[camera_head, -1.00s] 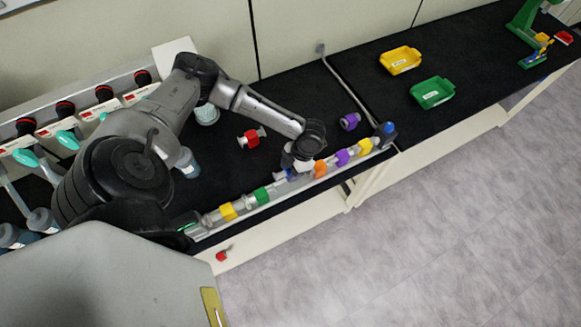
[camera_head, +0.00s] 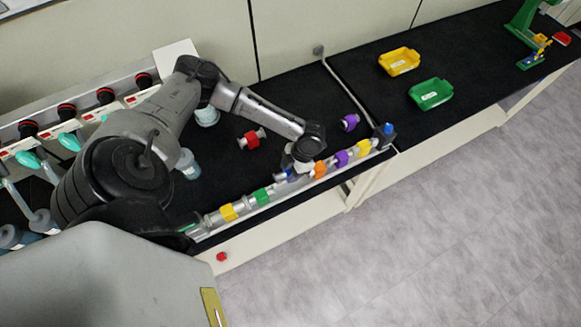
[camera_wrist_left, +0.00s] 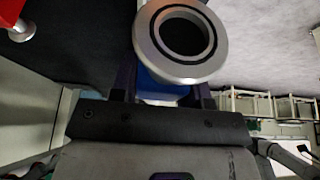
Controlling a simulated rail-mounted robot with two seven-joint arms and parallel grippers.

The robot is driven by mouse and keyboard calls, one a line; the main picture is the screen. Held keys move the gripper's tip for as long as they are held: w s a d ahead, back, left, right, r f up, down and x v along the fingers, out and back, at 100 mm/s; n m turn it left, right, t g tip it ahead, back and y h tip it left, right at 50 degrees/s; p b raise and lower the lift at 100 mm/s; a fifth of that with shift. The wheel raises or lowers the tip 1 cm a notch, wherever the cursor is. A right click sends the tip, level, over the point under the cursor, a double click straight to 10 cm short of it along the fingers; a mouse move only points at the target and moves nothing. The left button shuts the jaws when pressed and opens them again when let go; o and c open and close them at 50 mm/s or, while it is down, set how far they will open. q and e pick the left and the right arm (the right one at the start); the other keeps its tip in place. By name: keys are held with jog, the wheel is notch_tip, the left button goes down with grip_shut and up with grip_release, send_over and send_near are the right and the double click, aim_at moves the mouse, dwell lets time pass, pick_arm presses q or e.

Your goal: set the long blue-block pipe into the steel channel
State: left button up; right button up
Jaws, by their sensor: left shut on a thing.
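My left gripper (camera_head: 292,170) is shut on the blue-block pipe (camera_head: 281,175). In the left wrist view the blue block (camera_wrist_left: 160,87) sits between the two fingers (camera_wrist_left: 164,94), and the pipe's round steel flange (camera_wrist_left: 180,42) faces the camera. In the head view the gripper is over the steel channel (camera_head: 243,216), between the green block and the orange block. The gripper hides much of the pipe, so I cannot tell whether it rests in the channel. My right gripper is not in view.
Along the channel sit pipes with yellow (camera_head: 228,212), green (camera_head: 262,196), orange (camera_head: 320,169) and purple (camera_head: 342,158) blocks. A red-block pipe (camera_head: 249,140) and a purple-block pipe (camera_head: 350,122) lie behind on the black bench. Yellow (camera_head: 400,61) and green (camera_head: 432,94) trays stand farther right.

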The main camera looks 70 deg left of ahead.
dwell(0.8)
pick_arm(q)
jog(key=shift+f, duration=0.25)
dwell(0.5)
jog(key=shift+f+b, duration=0.3)
jog(key=shift+f, duration=0.4)
jog(key=shift+f, duration=0.35)
dwell(0.6)
jog(key=shift+f+b, duration=0.35)
jog(key=shift+b, duration=0.05)
dwell(0.3)
jog(key=shift+f, duration=0.55)
jog(key=shift+f+b, duration=0.25)
jog(key=shift+b, duration=0.1)
dwell(0.6)
